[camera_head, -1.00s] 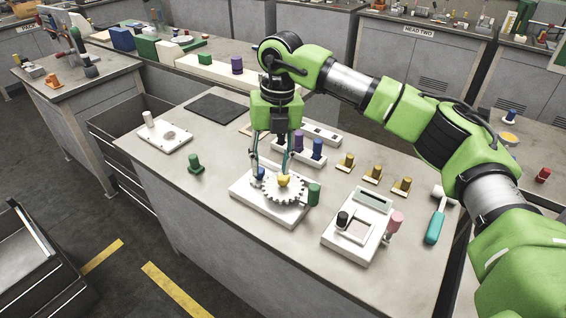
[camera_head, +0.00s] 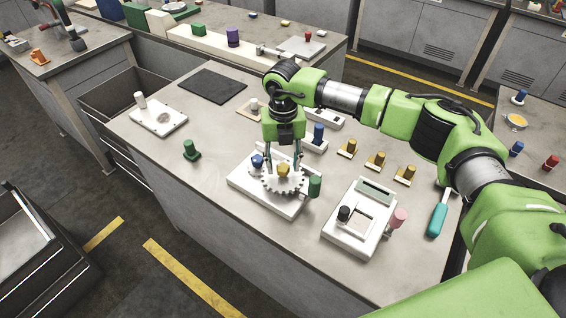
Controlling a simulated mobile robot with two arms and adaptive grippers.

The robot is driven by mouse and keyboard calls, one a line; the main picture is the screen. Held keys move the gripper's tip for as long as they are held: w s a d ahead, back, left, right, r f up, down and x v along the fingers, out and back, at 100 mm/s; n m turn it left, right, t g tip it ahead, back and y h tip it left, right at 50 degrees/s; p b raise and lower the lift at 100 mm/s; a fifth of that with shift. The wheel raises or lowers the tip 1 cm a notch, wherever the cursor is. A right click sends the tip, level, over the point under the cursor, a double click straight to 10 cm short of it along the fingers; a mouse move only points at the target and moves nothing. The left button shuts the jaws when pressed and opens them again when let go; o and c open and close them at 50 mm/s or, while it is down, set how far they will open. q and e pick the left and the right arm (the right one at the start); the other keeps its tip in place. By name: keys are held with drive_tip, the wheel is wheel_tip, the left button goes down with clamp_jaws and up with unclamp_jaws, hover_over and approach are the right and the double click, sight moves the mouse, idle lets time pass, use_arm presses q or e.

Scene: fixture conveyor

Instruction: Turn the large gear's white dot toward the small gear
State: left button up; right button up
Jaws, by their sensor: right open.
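The large grey toothed gear (camera_head: 270,185) lies flat on a white base plate (camera_head: 255,194) on the bench. A yellow knob (camera_head: 283,171) stands at its middle. A blue knob (camera_head: 257,161) stands beside it on the same plate; a small gear under it is too small to make out. A green cylinder (camera_head: 315,186) stands at the plate's right edge. My right gripper (camera_head: 284,165) points straight down over the gear, open, its two fingers on either side of the yellow knob. I cannot tell whether they touch it. I cannot make out the white dot. My left gripper is not in view.
A white fixture with a screen (camera_head: 374,193), black knob and pink knob stands to the right. Yellow-topped pieces (camera_head: 376,161) and a blue peg (camera_head: 318,134) stand behind. A teal-handled tool (camera_head: 438,217) lies right. The front bench is clear.

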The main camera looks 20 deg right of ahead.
drive_tip(key=shift+s+a+f, duration=0.1)
drive_tip(key=shift+f, duration=0.75)
drive_tip(key=shift+c, duration=0.3)
drive_tip(key=c, duration=1)
drive_tip(key=shift+c, duration=0.2)
drive_tip(key=shift+f+n+b, duration=0.1)
drive_tip(key=shift+n+b, duration=0.25)
drive_tip(key=shift+n, duration=0.05)
drive_tip(key=n+b, duration=0.4)
drive_tip(key=shift+f+n+b, duration=0.15)
drive_tip(key=shift+n+b, duration=0.15)
drive_tip(key=shift+b, duration=0.1)
drive_tip(key=n+b, duration=0.2)
drive_tip(key=shift+n, duration=0.3)
drive_tip(key=n+b, duration=0.3)
drive_tip(key=n, duration=0.1)
drive_tip(key=shift+n, duration=0.3)
use_arm(q)
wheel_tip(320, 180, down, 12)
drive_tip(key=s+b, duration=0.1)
drive_tip(key=b, duration=0.1)
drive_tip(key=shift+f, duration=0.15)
use_arm(e)
drive_tip(key=shift+r+n, duration=0.15)
drive_tip(key=shift+n, duration=0.8)
drive_tip(key=shift+r+n, duration=0.1)
drive_tip(key=shift+n, duration=0.85)
